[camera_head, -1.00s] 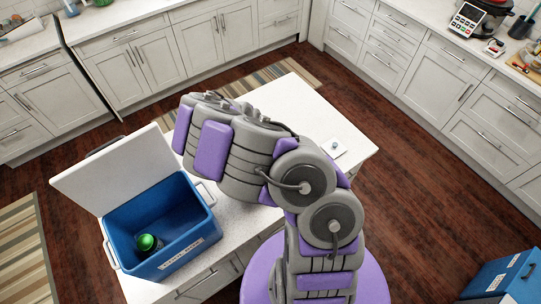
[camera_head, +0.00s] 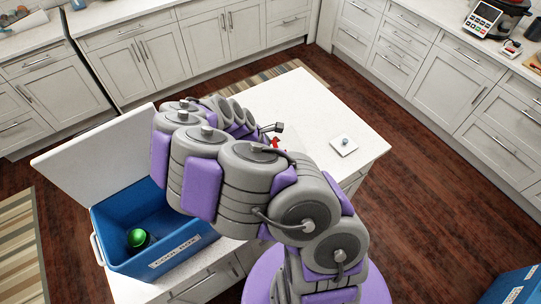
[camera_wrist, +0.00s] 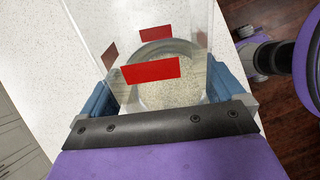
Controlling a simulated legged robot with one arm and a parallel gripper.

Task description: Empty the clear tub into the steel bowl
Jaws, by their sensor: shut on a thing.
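In the wrist view my gripper (camera_wrist: 165,90) is shut on the clear tub (camera_wrist: 205,38), a see-through box with red patches, its blue fingers on either side. The steel bowl (camera_wrist: 148,48) shows through and beyond the tub, a round metal rim over the white counter. Pale grainy stuff (camera_wrist: 172,92) shows in the same area; I cannot tell how much is in the tub and how much in the bowl. In the head view my arm hides the bowl and most of the tub; only a small red patch shows past the arm.
A blue cooler (camera_head: 175,255) with its white lid raised stands at the counter's left end, a green-topped item (camera_head: 138,238) inside. A small white plate (camera_head: 343,146) lies on the white counter (camera_head: 290,95) at right. Wooden floor surrounds the counter.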

